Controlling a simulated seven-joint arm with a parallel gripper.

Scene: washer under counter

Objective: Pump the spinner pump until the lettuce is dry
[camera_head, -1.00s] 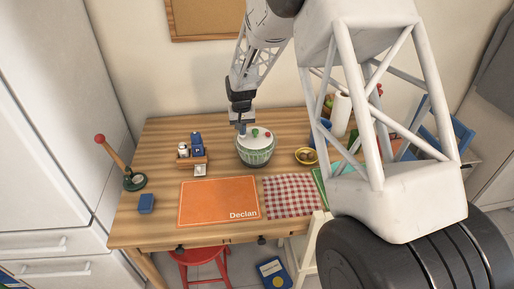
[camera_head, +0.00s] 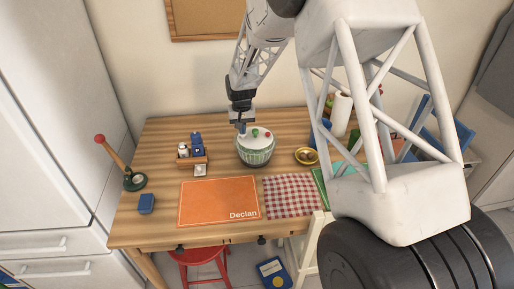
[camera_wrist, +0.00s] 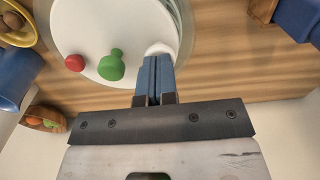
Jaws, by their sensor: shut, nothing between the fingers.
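The salad spinner (camera_head: 255,153) stands upright on the wooden table, with a pale green ribbed bowl and a white lid (camera_wrist: 100,25). The lid carries a green knob (camera_wrist: 112,65), a red knob (camera_wrist: 74,62) and a white knob (camera_wrist: 160,47) near its edge. My gripper (camera_head: 241,129) points down at the lid's left rear edge. In the wrist view the blue fingertips (camera_wrist: 155,62) are shut together with nothing between them, right at the white knob. I cannot tell whether they touch it. The lettuce is not visible.
A wooden caddy (camera_head: 192,162) with bottles stands left of the spinner. A brass bowl (camera_head: 306,156) and a blue container (camera_head: 320,133) stand to the right. An orange mat (camera_head: 218,201) and a checked cloth (camera_head: 291,195) lie in front.

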